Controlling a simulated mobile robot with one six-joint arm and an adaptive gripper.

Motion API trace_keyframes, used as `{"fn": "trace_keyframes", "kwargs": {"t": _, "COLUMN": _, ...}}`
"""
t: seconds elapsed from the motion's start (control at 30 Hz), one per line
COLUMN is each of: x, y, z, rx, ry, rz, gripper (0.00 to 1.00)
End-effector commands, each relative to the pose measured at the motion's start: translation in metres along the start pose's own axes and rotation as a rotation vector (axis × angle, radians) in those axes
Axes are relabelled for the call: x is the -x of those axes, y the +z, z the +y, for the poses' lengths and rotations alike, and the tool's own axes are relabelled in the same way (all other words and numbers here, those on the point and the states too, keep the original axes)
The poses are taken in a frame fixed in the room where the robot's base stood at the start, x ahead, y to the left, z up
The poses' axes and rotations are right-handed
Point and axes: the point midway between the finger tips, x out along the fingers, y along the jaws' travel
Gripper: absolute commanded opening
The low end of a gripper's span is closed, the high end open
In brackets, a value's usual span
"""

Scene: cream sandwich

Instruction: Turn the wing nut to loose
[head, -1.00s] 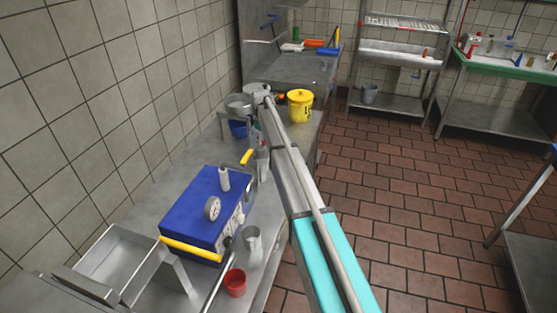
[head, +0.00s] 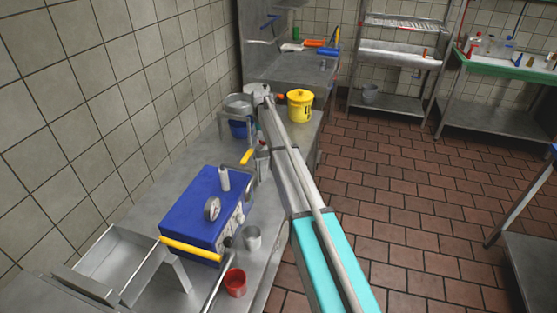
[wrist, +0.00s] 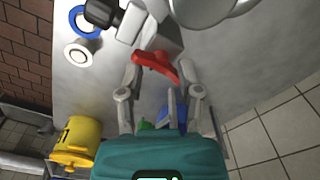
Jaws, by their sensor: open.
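The red wing nut (wrist: 155,65) shows in the wrist view, above centre, on a grey metal fitting (wrist: 158,40). Its wings lie at a slant, the right end lower in the picture. My gripper (wrist: 160,78) is open, with one finger on each side near the wing nut's ends. I cannot tell whether either finger touches it. In the head view the wing nut cannot be made out, and my arm hides most of that spot.
A yellow bucket (head: 300,105) stands right of my arm, also in the wrist view (wrist: 76,142). A blue machine (head: 205,210) with yellow handles, a metal cup (head: 252,238) and a red cup (head: 235,283) stand nearer on the counter. A tiled wall borders the left.

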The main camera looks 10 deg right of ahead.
Motion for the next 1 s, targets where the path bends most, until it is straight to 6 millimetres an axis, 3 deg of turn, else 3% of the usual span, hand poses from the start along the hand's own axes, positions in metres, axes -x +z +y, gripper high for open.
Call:
{"fn": "trace_keyframes", "kwargs": {"t": 0.87, "x": 0.0, "y": 0.0, "z": 0.0, "rx": -0.586, "ry": 0.0, "rz": 0.0, "gripper": 0.46}}
{"fn": "trace_keyframes", "kwargs": {"t": 1.0, "x": 0.015, "y": 0.0, "z": 0.0, "rx": -0.603, "ry": 0.0, "rz": 0.0, "gripper": 0.46}}
